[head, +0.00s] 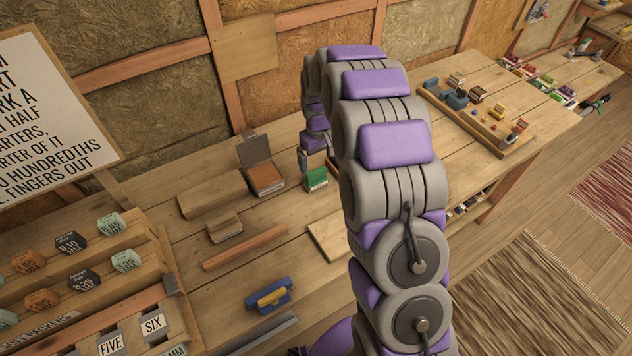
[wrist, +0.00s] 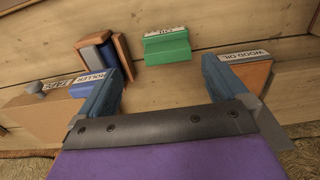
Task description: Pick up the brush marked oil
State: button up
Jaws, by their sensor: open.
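The green brush (wrist: 167,50) rests on the wooden bench in the wrist view, with a white strip whose small upside-down lettering seems to read OIL. It also shows in the head view (head: 317,180), just left of my arm. My gripper (wrist: 160,66) is open, with its two blue fingers spread wide and nothing between them. The brush lies just beyond the fingertips, roughly centred on the gap and apart from both. In the head view my gripper is mostly hidden by my arm.
An orange-brown block labelled WOOD OIL (wrist: 252,77) sits close by the right finger. Items labelled ROLLER (wrist: 88,85) and TAPE crowd the left finger. A tray of small coloured pieces (head: 490,142) stands farther right.

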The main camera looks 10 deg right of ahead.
aim_at(316, 171)
notch_tip(316, 171, down, 2)
jog(key=shift+d+f, duration=0.1)
jog(key=shift+f, duration=0.15)
jog(key=shift+a+f+b, duration=0.35)
jog(key=shift+f, duration=0.1)
jog(key=f, duration=0.1)
jog(key=f+b, duration=0.1)
jog(key=f, duration=0.2)
jog(key=shift+s+a+f, duration=0.2)
jog(key=shift+a, duration=0.2)
jog(key=shift+d+f, duration=0.1)
jog(key=shift+d, duration=0.2)
jog(key=shift+a, duration=0.25)
jog(key=c, duration=0.8)
jog(key=shift+d, duration=0.1)
jog(key=c, duration=0.3)
